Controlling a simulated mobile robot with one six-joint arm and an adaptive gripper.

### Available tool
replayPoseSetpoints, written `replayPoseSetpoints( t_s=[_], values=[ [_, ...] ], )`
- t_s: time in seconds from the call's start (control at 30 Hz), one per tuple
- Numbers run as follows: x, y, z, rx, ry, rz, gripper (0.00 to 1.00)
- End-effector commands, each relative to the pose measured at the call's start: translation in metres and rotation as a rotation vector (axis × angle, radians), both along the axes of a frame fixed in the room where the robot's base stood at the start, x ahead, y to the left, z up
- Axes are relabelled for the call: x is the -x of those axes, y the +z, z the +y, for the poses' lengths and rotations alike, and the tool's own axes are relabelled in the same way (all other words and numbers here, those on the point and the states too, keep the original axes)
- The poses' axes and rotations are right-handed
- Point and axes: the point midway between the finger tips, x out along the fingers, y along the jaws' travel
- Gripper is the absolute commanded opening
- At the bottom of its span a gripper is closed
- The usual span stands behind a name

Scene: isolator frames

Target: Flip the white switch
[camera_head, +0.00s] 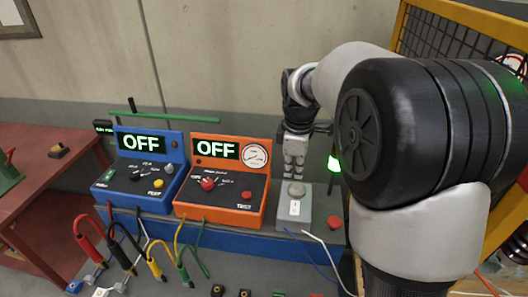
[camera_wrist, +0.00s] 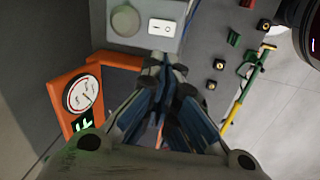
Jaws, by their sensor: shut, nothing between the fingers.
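The white switch (camera_head: 294,208) is a small rocker plate on the front part of a grey box (camera_head: 287,222), right of the orange unit. In the wrist view the switch (camera_wrist: 161,27) lies just beyond my fingertips, on the light grey box face. A round grey-green button (camera_head: 297,189) is beside it, also in the wrist view (camera_wrist: 125,20). My gripper (camera_head: 293,176) is shut and empty, pointing down above the box near the button. In the wrist view its fingertips (camera_wrist: 164,62) are together near the box edge. I cannot tell whether they touch it.
A blue unit (camera_head: 116,199) and an orange unit (camera_head: 250,219), both showing OFF, stand to the left. Colored cables (camera_head: 150,253) hang in front of them. A red button (camera_head: 334,222) sits right of the grey box. A yellow mesh frame (camera_head: 401,23) stands at the right.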

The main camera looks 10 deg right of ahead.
Motion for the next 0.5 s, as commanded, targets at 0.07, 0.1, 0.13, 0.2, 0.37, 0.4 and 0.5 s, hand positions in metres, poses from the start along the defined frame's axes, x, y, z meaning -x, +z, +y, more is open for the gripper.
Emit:
replayPoseSetpoints(
  t_s=[0.07,0.1,0.13,0.2,0.37,0.4,0.5],
  values=[
    [-0.01,-0.008,-0.005,0.006,0.042,0.015,0.0],
    [-0.014,-0.011,-0.006,0.008,0.057,0.019,0.0],
    [-0.015,-0.013,-0.007,0.01,0.066,0.021,0.0],
    [-0.018,-0.016,-0.008,0.012,0.079,0.023,0.0],
    [-0.02,-0.033,-0.009,0.012,0.083,0.026,0.0],
    [-0.02,-0.04,-0.009,0.012,0.083,0.027,0.0],
    [-0.023,-0.061,-0.01,0.012,0.082,0.028,0.0]
  ],
)
